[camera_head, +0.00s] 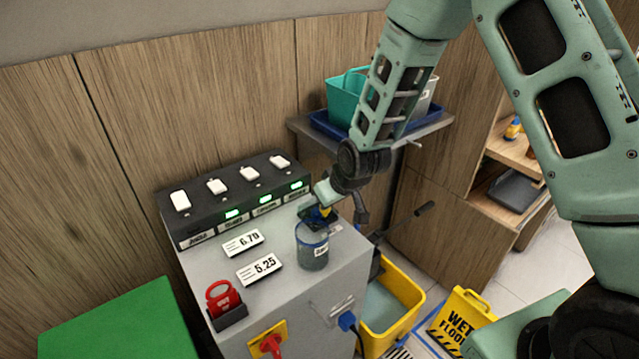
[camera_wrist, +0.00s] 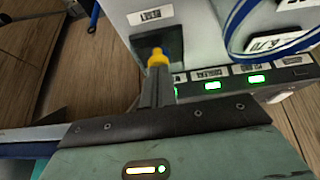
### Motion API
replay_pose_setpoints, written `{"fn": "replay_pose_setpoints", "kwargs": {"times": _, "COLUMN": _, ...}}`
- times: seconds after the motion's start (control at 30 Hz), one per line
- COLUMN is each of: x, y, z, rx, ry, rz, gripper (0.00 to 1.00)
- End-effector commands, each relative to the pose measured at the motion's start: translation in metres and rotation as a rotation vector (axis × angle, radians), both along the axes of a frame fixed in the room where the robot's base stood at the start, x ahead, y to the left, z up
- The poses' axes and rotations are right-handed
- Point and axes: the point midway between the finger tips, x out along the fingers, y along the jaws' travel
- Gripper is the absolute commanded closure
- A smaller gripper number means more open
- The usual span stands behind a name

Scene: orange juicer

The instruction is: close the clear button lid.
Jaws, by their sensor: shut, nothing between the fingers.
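My gripper (camera_head: 323,213) is at the right part of the grey machine's top (camera_head: 205,272), just behind the rim of a clear, blue-rimmed container (camera_head: 312,252). In the wrist view its fingers (camera_wrist: 158,62) are together, with a yellow tip and nothing visible between them. The tip is over a small dark square (camera_wrist: 146,44) beside a white label (camera_wrist: 150,15); whether they touch cannot be told. I cannot make out a clear button lid for certain. The blue rim also shows at the right in the wrist view (camera_wrist: 234,40).
A black switch panel (camera_head: 205,216) with white switches and green lights runs along the machine's back. Price tags (camera_head: 243,243) and a red padlock-shaped piece (camera_head: 221,298) are on the top. A yellow bucket (camera_head: 400,290) and wet-floor sign (camera_head: 462,318) stand at the right.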

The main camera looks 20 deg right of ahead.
Motion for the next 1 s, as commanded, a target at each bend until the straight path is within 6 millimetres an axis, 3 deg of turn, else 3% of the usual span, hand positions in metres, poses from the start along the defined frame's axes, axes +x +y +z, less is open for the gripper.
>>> {"fn": "replay_pose_setpoints", "kwargs": {"times": 0.37, "x": -0.002, "y": -0.001, "z": -0.003, "rx": -0.002, "ry": 0.012, "rz": -0.001, "gripper": 1.0}}
{"fn": "replay_pose_setpoints", "kwargs": {"times": 0.77, "x": 0.012, "y": 0.003, "z": 0.006, "rx": -0.002, "ry": 0.007, "rz": -0.001, "gripper": 1.0}}
{"fn": "replay_pose_setpoints", "kwargs": {"times": 1.0, "x": 0.018, "y": 0.003, "z": 0.029, "rx": -0.001, "ry": 0.006, "rz": -0.001, "gripper": 1.0}}
